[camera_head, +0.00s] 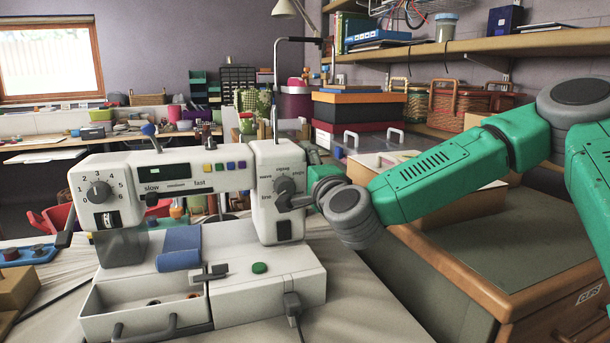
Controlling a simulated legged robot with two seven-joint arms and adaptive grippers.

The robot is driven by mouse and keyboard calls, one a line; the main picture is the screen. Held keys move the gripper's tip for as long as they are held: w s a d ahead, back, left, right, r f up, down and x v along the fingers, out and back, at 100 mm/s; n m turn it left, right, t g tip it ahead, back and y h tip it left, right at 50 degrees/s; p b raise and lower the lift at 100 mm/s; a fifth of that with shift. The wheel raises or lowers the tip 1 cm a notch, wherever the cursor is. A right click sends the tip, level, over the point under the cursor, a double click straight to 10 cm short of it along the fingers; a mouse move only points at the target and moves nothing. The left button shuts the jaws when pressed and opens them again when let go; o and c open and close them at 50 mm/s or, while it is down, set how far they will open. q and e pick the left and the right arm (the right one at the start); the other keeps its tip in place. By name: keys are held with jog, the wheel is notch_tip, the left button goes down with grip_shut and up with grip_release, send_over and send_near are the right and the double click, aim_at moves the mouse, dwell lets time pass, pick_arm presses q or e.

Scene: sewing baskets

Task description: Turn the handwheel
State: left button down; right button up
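A white sewing machine (225,185) stands on the table in the middle of the view. I cannot make out a separate handwheel; the machine's right side is hidden behind my wrist. My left gripper is not in view.
An open white drawer (142,320) juts from the machine's base at the front left. A wooden cabinet (520,275) stands at the right under my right arm. A shelf (480,45) hangs above at the back right. Bare tabletop (365,305) lies right of the base.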

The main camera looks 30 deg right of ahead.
jog(key=shift+d+f+b, duration=0.3)
jog(key=shift+d+b, duration=0.1)
jog(key=shift+b, duration=0.05)
jog(key=shift+a+r+t+h+b, duration=0.1)
jog(key=shift+r+t+h+b, duration=0.05)
jog(key=shift+t+h+b, duration=0.2)
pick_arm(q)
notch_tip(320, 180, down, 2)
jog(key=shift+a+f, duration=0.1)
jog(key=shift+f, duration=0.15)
pick_arm(e)
jog(key=o, duration=1)
jog(key=shift+o, duration=0.7)
jog(key=shift+d, duration=0.25)
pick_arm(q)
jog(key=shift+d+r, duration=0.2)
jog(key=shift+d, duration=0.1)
pick_arm(e)
jog(key=shift+d, duration=0.15)
jog(key=shift+s, duration=0.1)
